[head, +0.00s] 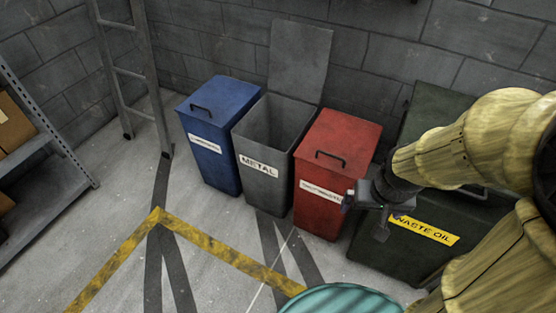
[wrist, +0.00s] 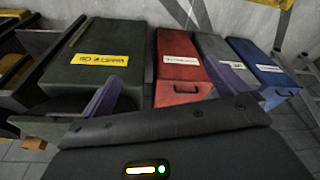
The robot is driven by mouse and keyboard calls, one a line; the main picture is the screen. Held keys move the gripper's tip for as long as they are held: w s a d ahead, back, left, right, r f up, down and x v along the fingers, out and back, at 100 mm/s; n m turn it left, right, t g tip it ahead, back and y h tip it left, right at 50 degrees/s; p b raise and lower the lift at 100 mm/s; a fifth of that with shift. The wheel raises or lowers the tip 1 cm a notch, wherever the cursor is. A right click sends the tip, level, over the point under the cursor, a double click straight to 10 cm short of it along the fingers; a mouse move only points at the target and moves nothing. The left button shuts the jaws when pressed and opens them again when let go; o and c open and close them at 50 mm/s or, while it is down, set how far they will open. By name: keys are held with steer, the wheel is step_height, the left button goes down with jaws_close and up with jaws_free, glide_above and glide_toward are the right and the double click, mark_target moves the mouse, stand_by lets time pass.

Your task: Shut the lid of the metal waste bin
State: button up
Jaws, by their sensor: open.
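The grey metal waste bin (head: 262,190), labelled METAL, stands between a blue bin and a red bin in the head view. Its lid (head: 300,58) is open, raised upright at the back near the wall, and the dark inside shows. My gripper (head: 366,212) is open and empty, in front of the red bin and the waste oil container, to the right of the metal bin and apart from its lid. In the wrist view, the metal bin (wrist: 217,47) is partly hidden behind one purple finger of my gripper (wrist: 168,90).
The blue bin (head: 214,150) and the red bin (head: 335,165) have closed lids with handles. A dark green waste oil container (head: 385,250) stands at the right. A ladder (head: 130,75) leans at the left by a shelf (head: 45,130). A teal round top (head: 345,300) is at the front.

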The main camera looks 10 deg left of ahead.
steer(key=shift+r, duration=0.15)
steer(key=c, duration=0.3)
steer(key=shift+r+p, duration=0.35)
steer(key=shift+p, duration=0.15)
steer(key=c, duration=0.4)
steer(key=p+v, duration=0.2)
steer(key=w+p+v, duration=0.1)
steer(key=p+v, duration=0.4)
steer(key=p, duration=0.1)
steer(key=shift+w+r, duration=0.3)
steer(key=shift+r, duration=0.3)
jaws_close()
steer(key=w+p+v, duration=0.2)
steer(key=p+v, duration=0.6)
steer(key=p, duration=0.1)
steer(key=shift+r, duration=0.65)
steer(key=shift+s, duration=0.1)
steer(key=shift+f, duration=0.1)
